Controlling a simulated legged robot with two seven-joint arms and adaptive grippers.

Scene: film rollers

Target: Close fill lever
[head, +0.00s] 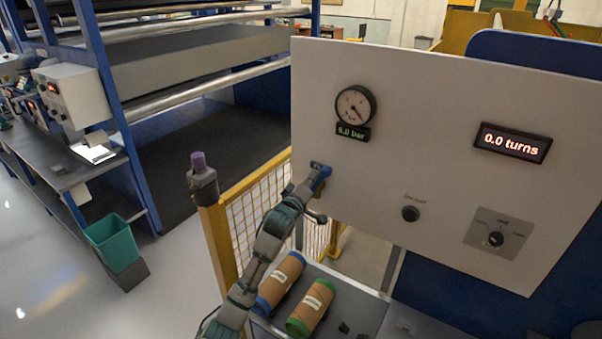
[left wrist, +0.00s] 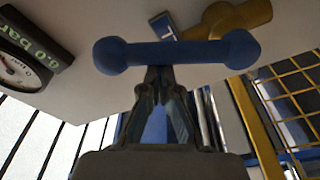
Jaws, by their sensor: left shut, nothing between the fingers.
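The fill lever is a blue bar with rounded ends (left wrist: 178,54) in the left wrist view. It lies almost level across that picture, by a brass fitting (left wrist: 238,20) on the pale panel. In the head view the lever (head: 323,170) is a small blue shape at the panel's left side, partly hidden by my gripper. My left gripper (head: 311,183) is shut and empty, its fingertips (left wrist: 158,74) right at the bar's middle. I cannot tell whether they touch it. My right gripper is not in view.
The panel (head: 400,160) carries a round gauge (head: 355,105) above a 6.0 bar readout, a 0.0 turns display (head: 513,143), a black knob (head: 410,214) and a selector switch (head: 496,239). Brown rolls (head: 311,308) lie below my forearm. A yellow mesh fence (head: 265,205) stands left of the panel.

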